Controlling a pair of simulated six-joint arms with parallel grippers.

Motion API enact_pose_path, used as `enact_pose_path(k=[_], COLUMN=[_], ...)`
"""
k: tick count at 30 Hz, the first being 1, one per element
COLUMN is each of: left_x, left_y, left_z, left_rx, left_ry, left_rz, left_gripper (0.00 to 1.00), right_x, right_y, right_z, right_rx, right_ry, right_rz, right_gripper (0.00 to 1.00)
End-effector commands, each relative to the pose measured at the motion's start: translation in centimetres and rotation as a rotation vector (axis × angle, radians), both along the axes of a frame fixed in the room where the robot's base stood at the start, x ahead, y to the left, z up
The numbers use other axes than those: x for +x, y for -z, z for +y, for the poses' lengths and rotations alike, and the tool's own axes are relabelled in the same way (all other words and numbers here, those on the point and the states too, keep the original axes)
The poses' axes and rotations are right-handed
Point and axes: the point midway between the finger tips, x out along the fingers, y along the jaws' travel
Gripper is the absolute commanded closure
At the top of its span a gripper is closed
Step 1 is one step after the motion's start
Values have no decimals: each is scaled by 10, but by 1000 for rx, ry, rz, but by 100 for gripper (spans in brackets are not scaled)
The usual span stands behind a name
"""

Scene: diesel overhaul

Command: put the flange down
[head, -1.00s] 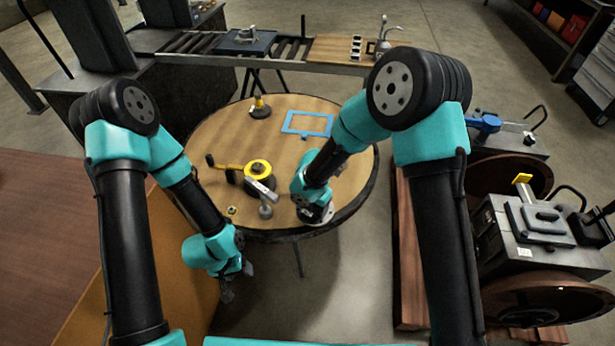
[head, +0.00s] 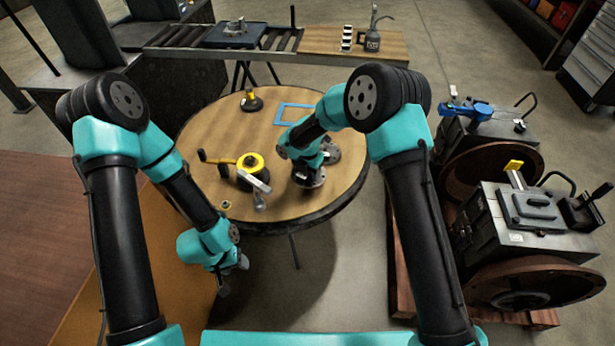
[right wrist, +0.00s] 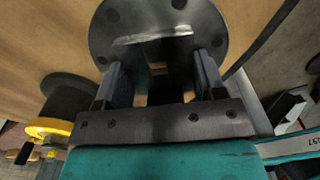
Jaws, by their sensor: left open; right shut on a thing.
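The flange is a dark round disc with holes and a raised centre. In the right wrist view the flange (right wrist: 105,40) lies between the fingers of my right gripper (right wrist: 160,82), which is shut on it. In the head view the flange (head: 308,183) is under my right gripper (head: 307,172), over the right part of the round table (head: 205,135). I cannot tell whether it touches the wood. A blue square outline (head: 278,115) lies beyond it on the table. My left gripper (head: 230,277) is open and empty, low in front of the table.
Another round metal part (head: 331,153) sits just behind the flange, partly hidden by my right arm. A yellow-and-black device with a crank (head: 250,163) stands to the left, with a small nut (head: 226,204) near it. A black-and-yellow piece (head: 251,101) stands at the back.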

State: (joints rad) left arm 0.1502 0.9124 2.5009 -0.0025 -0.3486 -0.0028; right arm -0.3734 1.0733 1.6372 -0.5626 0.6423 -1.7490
Motion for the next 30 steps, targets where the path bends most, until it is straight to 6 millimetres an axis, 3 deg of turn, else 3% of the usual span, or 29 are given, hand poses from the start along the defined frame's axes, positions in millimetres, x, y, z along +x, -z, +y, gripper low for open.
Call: enact_pose_path(k=[8,16,29,30], left_x=[0,0,0,0], left_y=[0,0,0,0], left_z=[0,0,0,0], left_rx=[0,0,0,0], left_ry=[0,0,0,0], left_rz=[0,0,0,0], left_gripper=[42,42,42,42], right_x=[8,6,7,6], right_y=[0,34,38,38], right_z=[0,0,0,0], right_rx=[2,1,1,1], right_ry=[1,-1,0,0], right_rz=[-2,-1,-2,-1], right_gripper=[79,79,79,34])
